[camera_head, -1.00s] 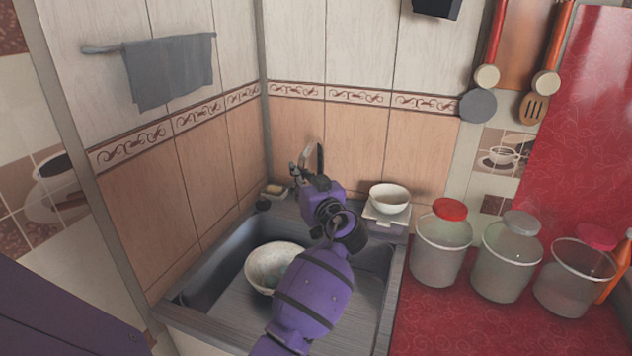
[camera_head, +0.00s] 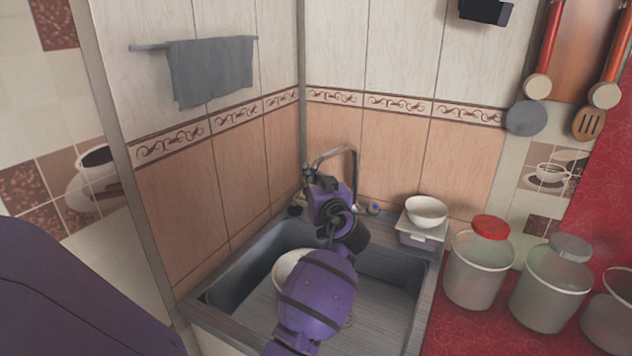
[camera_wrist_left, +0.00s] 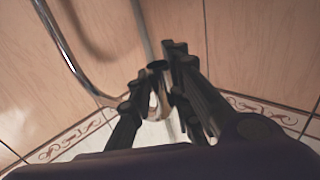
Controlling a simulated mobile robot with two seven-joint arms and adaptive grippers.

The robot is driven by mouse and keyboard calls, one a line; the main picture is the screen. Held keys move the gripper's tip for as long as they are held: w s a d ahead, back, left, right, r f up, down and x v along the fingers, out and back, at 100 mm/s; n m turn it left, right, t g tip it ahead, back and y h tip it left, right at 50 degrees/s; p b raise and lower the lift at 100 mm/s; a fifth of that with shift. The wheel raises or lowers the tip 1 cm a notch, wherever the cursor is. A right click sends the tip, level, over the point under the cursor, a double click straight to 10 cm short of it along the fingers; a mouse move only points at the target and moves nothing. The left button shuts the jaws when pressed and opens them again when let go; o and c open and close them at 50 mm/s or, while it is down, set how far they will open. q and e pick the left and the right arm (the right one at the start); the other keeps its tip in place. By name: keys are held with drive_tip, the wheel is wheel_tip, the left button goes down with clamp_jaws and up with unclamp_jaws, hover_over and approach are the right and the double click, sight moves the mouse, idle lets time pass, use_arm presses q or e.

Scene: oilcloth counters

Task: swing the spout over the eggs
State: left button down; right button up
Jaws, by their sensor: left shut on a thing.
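The chrome spout (camera_head: 354,153) arches up behind the sink, near the corner of the tiled walls. In the left wrist view its bent tube (camera_wrist_left: 75,70) runs down the left side, and a short metal end sits between the fingers. My left gripper (camera_wrist_left: 160,98) is shut on the spout. In the head view the left gripper (camera_head: 309,175) is mostly hidden by its own purple wrist. A pale bowl (camera_head: 284,270) stands in the sink, largely covered by my arm. I cannot make out the eggs. My right gripper is out of view.
The grey sink (camera_head: 235,275) lies under my arm. A white bowl (camera_head: 427,211) sits on a box at the sink's back right corner. Several lidded jars (camera_head: 478,275) stand on the red counter (camera_head: 460,335). A grey towel (camera_head: 210,72) hangs on the left wall.

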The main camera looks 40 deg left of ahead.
use_arm(q)
wheel_tip(320, 180, up, 2)
drive_tip(key=shift+r, duration=0.1)
drive_tip(key=c, duration=1.7)
unclamp_jaws()
drive_tip(key=shift+o, duration=0.3)
drive_tip(key=shift+s+d+f, duration=0.1)
drive_tip(key=shift+d+f, duration=0.05)
drive_tip(key=shift+f, duration=0.1)
drive_tip(key=v, duration=1.2)
drive_tip(key=shift+f, duration=0.3)
drive_tip(key=shift+f, duration=0.1)
